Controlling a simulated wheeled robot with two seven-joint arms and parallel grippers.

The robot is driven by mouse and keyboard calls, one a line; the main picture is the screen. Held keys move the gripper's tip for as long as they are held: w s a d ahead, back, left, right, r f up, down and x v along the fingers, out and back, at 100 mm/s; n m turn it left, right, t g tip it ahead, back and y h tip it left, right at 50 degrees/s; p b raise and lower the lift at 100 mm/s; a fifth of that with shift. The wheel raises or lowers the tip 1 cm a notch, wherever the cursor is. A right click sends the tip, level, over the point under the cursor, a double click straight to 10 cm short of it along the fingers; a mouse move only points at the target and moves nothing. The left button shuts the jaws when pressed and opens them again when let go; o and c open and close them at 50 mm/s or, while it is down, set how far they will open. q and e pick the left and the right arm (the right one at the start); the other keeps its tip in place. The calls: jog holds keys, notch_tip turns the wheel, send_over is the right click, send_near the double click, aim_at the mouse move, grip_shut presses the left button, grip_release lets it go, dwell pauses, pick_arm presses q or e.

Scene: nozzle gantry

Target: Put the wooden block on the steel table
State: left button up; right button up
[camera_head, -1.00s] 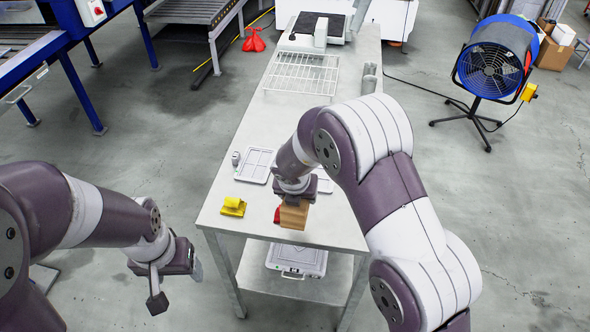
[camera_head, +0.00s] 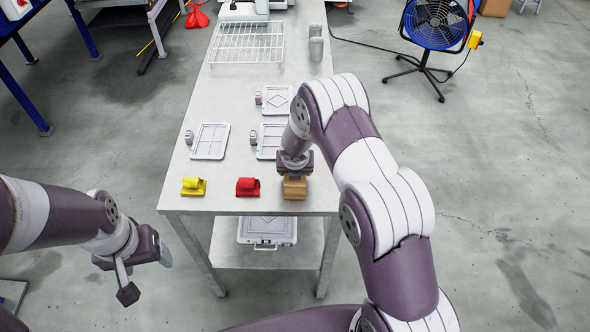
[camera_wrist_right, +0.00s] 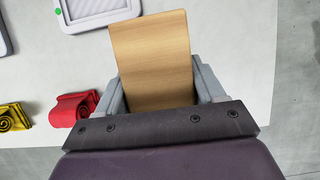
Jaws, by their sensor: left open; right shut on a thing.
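The wooden block (camera_head: 295,188) is at the near right part of the steel table (camera_head: 222,180), under my right gripper (camera_head: 295,172). In the right wrist view the block (camera_wrist_right: 152,60) sits between the two grey fingers of the right gripper (camera_wrist_right: 160,95), which is shut on it. In the head view the block looks at or very near the tabletop; I cannot tell whether it touches. My left gripper (camera_head: 146,277) is open and empty, off the table's left side over the floor.
A red cloth-like item (camera_head: 248,187) and a yellow one (camera_head: 193,187) lie left of the block. Several grey trays (camera_head: 210,142) lie farther back, with a wire rack (camera_head: 247,43) beyond. A case (camera_head: 267,231) is on the lower shelf. A blue fan (camera_head: 434,24) stands right.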

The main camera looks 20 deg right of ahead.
jog(key=o, duration=1.3)
jog(key=shift+s, duration=0.1)
